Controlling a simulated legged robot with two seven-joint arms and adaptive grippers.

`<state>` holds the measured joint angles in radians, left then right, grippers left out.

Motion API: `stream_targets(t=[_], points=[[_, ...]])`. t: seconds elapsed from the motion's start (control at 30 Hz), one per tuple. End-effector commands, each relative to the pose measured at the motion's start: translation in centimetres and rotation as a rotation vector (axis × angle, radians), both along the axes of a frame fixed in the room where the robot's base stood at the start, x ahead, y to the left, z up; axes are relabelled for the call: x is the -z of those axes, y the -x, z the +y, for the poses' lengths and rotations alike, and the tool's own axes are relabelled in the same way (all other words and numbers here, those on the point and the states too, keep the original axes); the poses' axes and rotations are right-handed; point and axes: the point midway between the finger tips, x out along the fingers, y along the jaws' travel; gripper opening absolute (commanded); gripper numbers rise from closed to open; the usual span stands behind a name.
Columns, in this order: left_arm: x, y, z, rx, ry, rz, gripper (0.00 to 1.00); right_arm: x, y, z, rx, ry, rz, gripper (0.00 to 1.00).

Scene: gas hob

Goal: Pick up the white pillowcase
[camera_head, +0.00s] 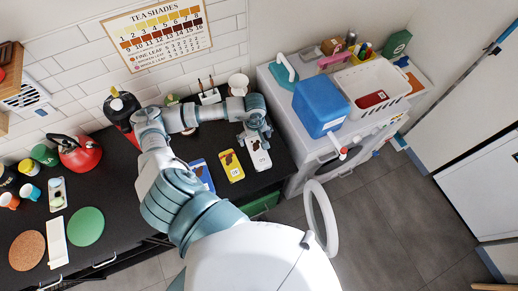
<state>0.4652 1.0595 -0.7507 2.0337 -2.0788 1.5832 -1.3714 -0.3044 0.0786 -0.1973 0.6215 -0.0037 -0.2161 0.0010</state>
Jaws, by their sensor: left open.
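I cannot make out anything that is clearly a white pillowcase. My left gripper (254,138) points down over the right end of the black counter, with its fingers apart. Just below it lies a flat white packet (260,158) with a dark mark, and I see nothing held between the fingers. I cannot tell whether the fingers touch the packet. A white basket (384,115) on the white washing machine (301,140) holds a red item. My right gripper is not in view.
A yellow packet (232,166) and a blue packet (202,175) lie left of the white one. A blue container (319,105) stands on the washing machine, whose round door (331,232) hangs open. A red kettle (80,155) stands farther left. Grey floor at right is clear.

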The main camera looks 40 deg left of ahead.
Motion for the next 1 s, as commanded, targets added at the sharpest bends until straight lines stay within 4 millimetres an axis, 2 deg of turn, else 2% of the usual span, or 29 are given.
stream_targets(t=[0.1,0.3,0.53,0.8,1.0], points=[[2.9,-0.1,-0.2,-0.001,0.003,0.007,1.0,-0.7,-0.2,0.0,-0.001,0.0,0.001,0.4],[6.3,-0.3,-0.5,-0.002,0.001,0.003,1.0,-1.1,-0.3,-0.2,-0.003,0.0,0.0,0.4],[8.1,-0.4,-0.4,-0.002,0.004,0.003,1.0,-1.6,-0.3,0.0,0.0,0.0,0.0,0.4],[12.1,-0.9,-0.3,-0.001,0.004,0.004,1.0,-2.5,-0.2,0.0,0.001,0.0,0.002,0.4],[12.6,-0.9,-0.3,0.001,0.003,0.001,1.0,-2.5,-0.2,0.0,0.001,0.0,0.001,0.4]])
